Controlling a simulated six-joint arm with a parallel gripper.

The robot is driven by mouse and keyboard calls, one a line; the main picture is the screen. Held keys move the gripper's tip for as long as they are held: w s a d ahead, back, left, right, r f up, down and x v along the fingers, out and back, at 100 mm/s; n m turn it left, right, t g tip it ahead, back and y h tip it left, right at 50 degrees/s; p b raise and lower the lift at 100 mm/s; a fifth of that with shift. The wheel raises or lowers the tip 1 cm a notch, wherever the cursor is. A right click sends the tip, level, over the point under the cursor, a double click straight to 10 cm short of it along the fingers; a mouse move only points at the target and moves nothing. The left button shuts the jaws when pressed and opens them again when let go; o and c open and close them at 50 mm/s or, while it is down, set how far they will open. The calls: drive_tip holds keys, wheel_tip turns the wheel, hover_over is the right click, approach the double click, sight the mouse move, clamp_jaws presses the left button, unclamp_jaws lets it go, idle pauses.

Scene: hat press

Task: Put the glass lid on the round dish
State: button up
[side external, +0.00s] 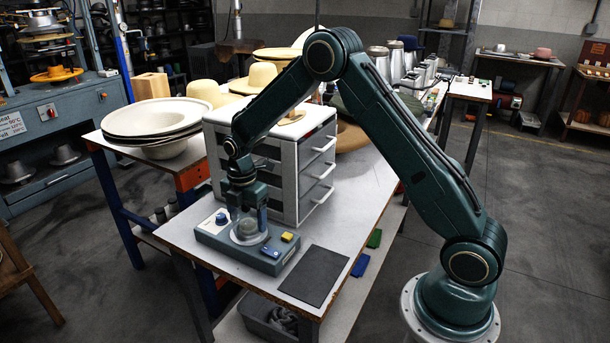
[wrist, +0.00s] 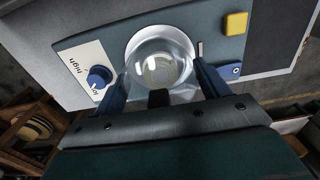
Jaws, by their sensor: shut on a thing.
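A clear glass lid (wrist: 160,68) is between the two blue fingers of my gripper (wrist: 160,76), which is shut on it. In the side view my gripper (side external: 248,216) points down over the teal console, with the glass lid (side external: 248,228) low between its fingers. The round dish (wrist: 133,42) shows as a pale ring around and under the lid, set in the console top; its ring also shows in the side view (side external: 249,241). The lid is over the dish, but I cannot tell whether it touches it. The dish's inside shows only through the glass.
The teal console (side external: 213,236) has a blue knob (wrist: 98,76), a yellow button (wrist: 236,23) and a blue switch (side external: 269,252). A white drawer unit (side external: 283,150) stands close behind it. A dark mat (side external: 314,275) lies to the right with clear table around it.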

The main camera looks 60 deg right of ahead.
idle(0.8)
drive_tip(key=o, duration=1.1)
drive_tip(key=shift+r, duration=0.15)
drive_tip(key=shift+r, duration=3.35)
drive_tip(key=shift+c, duration=0.3)
clamp_jaws()
drive_tip(key=shift+f, duration=0.8)
